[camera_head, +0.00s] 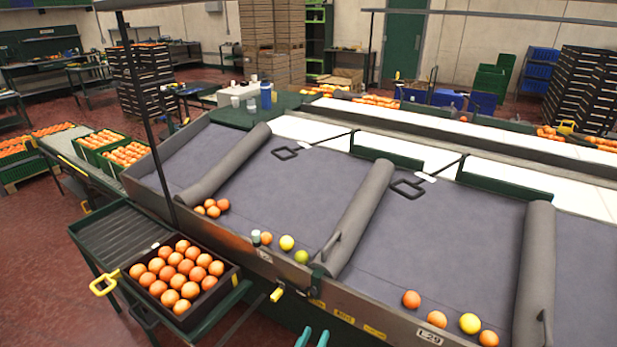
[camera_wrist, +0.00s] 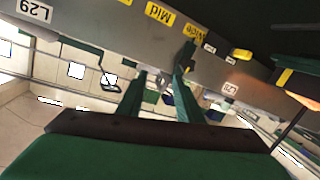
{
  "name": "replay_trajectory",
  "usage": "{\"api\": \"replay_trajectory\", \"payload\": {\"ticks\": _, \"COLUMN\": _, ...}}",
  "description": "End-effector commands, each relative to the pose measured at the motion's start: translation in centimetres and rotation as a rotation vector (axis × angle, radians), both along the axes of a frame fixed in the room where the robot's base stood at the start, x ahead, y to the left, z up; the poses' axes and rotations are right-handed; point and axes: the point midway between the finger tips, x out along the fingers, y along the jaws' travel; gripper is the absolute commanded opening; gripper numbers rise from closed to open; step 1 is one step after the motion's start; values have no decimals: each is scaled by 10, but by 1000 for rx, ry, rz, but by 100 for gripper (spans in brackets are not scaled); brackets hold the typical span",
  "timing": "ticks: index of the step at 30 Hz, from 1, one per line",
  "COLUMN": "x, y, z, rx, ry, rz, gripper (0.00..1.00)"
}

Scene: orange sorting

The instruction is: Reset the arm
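My gripper (camera_head: 313,337) shows at the bottom edge of the head view as two teal fingertips held apart, in front of the sorting table's front rail. In the wrist view my gripper (camera_wrist: 164,62) has two green fingers spread with nothing held between them. The fingers point toward the grey rail (camera_wrist: 225,75), whose labels appear upside down. The rest of my arm is hidden in the head view.
A dark crate of oranges (camera_head: 227,285) stands on a green stand at the left. The sorting table (camera_head: 300,190) has grey padded dividers, with several oranges and yellow-green fruits near its front edge. A yellow-tipped handle (camera_head: 277,295) sticks out near the rail.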

Motion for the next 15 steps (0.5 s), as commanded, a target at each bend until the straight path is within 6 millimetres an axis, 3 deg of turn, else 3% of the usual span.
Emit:
{"api": "replay_trajectory", "payload": {"ticks": 6, "x": -68, "y": 7, "z": -48, "rx": 26, "ry": 94, "rz": 130, "gripper": 32}}
{"api": "replay_trajectory", "payload": {"ticks": 15, "x": -171, "y": 21, "z": -72, "rx": 96, "ry": 155, "rz": 287, "gripper": 32}}
